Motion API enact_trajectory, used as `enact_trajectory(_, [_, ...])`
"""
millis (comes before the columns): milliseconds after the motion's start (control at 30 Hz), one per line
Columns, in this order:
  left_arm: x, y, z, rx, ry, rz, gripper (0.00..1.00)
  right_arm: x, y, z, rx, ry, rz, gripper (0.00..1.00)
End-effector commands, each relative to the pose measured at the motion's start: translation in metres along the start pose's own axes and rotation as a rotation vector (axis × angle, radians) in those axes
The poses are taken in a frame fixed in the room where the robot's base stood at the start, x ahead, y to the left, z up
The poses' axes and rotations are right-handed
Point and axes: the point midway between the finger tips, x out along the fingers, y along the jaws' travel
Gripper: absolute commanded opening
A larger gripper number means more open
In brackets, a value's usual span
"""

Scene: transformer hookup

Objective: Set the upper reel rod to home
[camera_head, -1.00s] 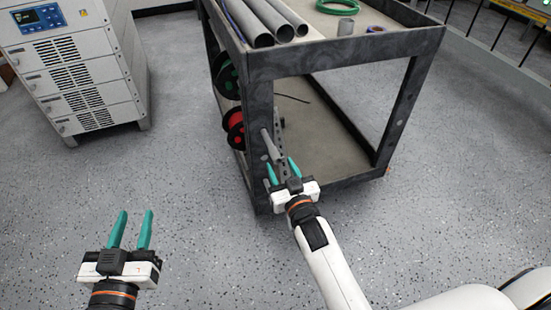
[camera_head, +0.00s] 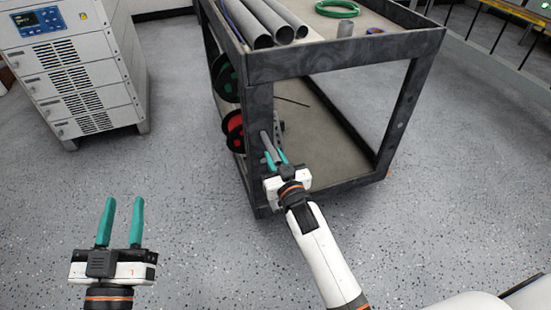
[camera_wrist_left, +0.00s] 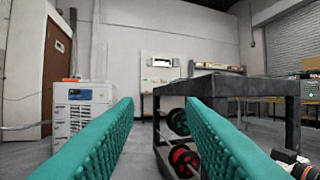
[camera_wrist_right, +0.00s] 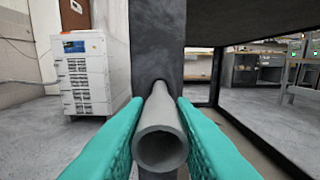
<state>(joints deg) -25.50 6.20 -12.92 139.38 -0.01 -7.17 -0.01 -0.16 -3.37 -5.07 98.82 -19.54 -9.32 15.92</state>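A grey hollow rod (camera_head: 267,142) sticks out of the cart's dark front post, near the red reel (camera_head: 234,131). A green reel (camera_head: 224,78) hangs above the red one. My right gripper (camera_head: 276,156) is at the rod's near end. In the right wrist view the rod (camera_wrist_right: 160,148) lies between the teal fingers (camera_wrist_right: 160,125), which appear to touch both sides, and it enters a hole in the post. My left gripper (camera_head: 121,205) is open and empty over the floor at the left. Only one protruding rod shows clearly, so I cannot tell which is the upper one.
The cart's top (camera_head: 300,50) carries grey pipes (camera_head: 264,18), a green ring (camera_head: 337,8) and a short grey cylinder (camera_head: 345,28). A white cabinet (camera_head: 70,75) stands at the back left. The floor between the cabinet and the cart is clear.

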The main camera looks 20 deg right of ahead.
Motion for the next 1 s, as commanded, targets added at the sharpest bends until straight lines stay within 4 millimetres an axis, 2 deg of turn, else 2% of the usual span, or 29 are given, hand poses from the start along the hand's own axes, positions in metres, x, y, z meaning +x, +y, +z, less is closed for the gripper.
enact_trajectory(167, [0.000, 0.000, 0.000, 0.000, 0.001, 0.000, 0.36, 0.000, 0.000, 0.000, 0.000, 0.000, 0.000, 0.00])
enact_trajectory(267, [0.000, 0.000, 0.000, 0.000, 0.003, 0.001, 0.36, 0.007, 0.000, 0.001, 0.000, -0.002, 0.000, 0.00])
enact_trajectory(500, [-0.001, 0.000, -0.004, 0.000, 0.013, 0.001, 0.36, 0.051, 0.000, 0.001, 0.001, -0.003, -0.001, 0.00])
enact_trajectory(600, [-0.001, 0.000, 0.001, 0.000, -0.016, 0.001, 0.36, 0.062, 0.000, 0.000, 0.002, -0.001, 0.000, 0.00])
enact_trajectory(967, [0.000, -0.001, 0.007, -0.002, -0.044, -0.003, 0.36, 0.068, -0.001, 0.002, 0.001, -0.004, -0.001, 0.00])
enact_trajectory(1000, [0.000, -0.001, 0.007, -0.003, -0.044, -0.003, 0.36, 0.068, -0.001, 0.002, 0.001, -0.004, -0.001, 0.29])
